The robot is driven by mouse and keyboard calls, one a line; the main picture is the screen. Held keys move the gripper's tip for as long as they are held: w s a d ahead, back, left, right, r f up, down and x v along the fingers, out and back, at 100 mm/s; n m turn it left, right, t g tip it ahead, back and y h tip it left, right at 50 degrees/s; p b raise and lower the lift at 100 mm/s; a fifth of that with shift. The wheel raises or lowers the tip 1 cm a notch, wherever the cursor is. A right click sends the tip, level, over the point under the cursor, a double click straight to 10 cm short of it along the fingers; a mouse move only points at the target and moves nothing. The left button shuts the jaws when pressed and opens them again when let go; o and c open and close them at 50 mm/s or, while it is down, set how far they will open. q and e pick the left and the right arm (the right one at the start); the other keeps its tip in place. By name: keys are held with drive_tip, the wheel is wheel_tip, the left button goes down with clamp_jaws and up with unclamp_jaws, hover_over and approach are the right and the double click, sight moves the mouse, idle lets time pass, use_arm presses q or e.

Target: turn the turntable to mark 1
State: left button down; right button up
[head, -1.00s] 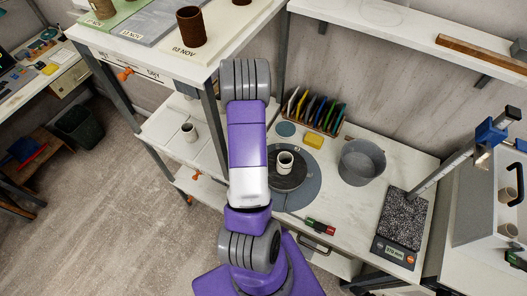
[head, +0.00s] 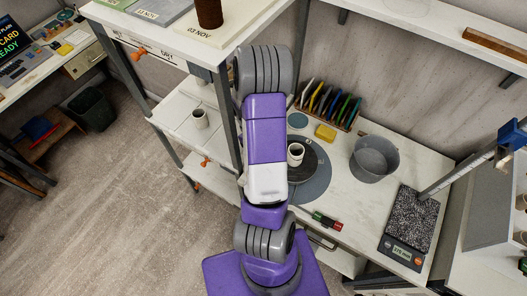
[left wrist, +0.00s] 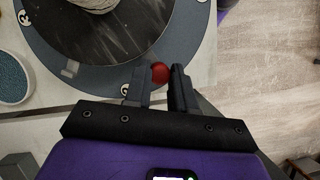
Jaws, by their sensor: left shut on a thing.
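The turntable's dark round plate (head: 311,160) lies on a wider blue-grey base (head: 318,185) on the white bench, partly hidden by my arm in the head view. A white cup with dark contents (head: 295,154) stands on the plate. A small grey tab (left wrist: 70,69) sits at the plate's edge. My left gripper (left wrist: 160,80) is shut on a red knob (left wrist: 160,72) at the rim. My right gripper is not in view.
A grey bucket (head: 374,160), a yellow sponge (head: 325,132) and a rack of coloured tools (head: 328,104) stand around the turntable. A red-and-green marker (head: 327,220) lies in front. A shelf post (head: 227,115) stands left of my arm.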

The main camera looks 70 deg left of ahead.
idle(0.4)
use_arm(q)
drive_tip(key=c, duration=1)
unclamp_jaws()
drive_tip(key=shift+o, duration=0.2)
